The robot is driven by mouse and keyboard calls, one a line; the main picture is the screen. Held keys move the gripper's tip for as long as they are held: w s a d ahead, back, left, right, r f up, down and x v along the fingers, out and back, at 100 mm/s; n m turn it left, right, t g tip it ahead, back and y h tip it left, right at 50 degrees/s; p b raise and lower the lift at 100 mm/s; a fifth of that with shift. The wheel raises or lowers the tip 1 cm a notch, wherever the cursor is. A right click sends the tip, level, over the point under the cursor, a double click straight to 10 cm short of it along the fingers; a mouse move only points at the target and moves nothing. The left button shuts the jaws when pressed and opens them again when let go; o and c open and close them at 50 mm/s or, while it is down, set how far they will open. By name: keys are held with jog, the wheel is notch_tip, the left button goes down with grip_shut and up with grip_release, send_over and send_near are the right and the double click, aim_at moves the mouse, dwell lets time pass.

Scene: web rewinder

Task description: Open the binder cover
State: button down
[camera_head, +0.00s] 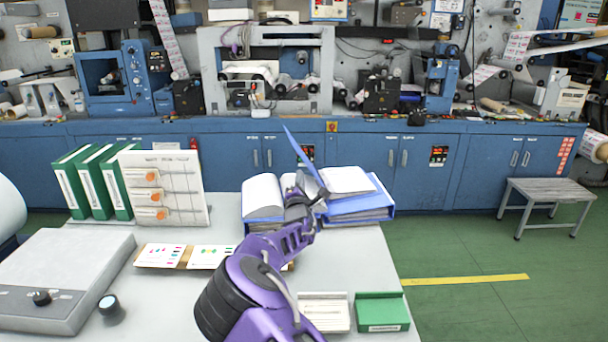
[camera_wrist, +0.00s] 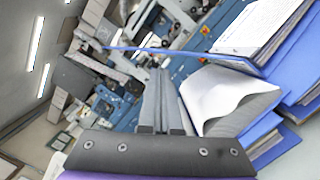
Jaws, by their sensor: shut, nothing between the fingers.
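A blue binder (camera_head: 362,211) lies on the grey table, with white pages on its left and right sides. Its thin blue cover (camera_head: 301,153) stands up at a steep tilt between the two page stacks, leaning to the left at the top. In the wrist view the cover (camera_wrist: 236,62) shows nearly edge-on, just beyond the fingertips. My gripper (camera_head: 299,193) is shut and empty at the binder's middle, by the lower part of the cover. The fingers also show in the wrist view (camera_wrist: 160,74). I cannot tell whether they touch the cover. My arm hides part of the binder's front.
Green binders (camera_head: 97,183) and a white board with orange tags (camera_head: 165,190) stand at the left. Colour cards (camera_head: 211,257) lie in front of them. A grey device (camera_head: 60,275) is at left.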

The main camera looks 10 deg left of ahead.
jog(key=shift+w+d+r, duration=0.25)
jog(key=shift+d+r, duration=0.05)
jog(key=shift+d, duration=0.2)
jog(key=shift+w+d+r+m+g+h+b, duration=0.15)
jog(key=shift+w+d+r+m+b, duration=0.25)
jog(key=shift+d+m+b, duration=0.4)
jog(key=shift+w+d+r+m+g+h+b, duration=0.1)
jog(key=shift+w+d+r+m+g+b, duration=0.15)
jog(key=shift+d+r+m+b, duration=0.55)
jog(key=shift+w+d+r+m+g+h+b, duration=0.15)
jog(key=shift+w+d+m+b, duration=0.2)
jog(key=shift+m+b, duration=0.55)
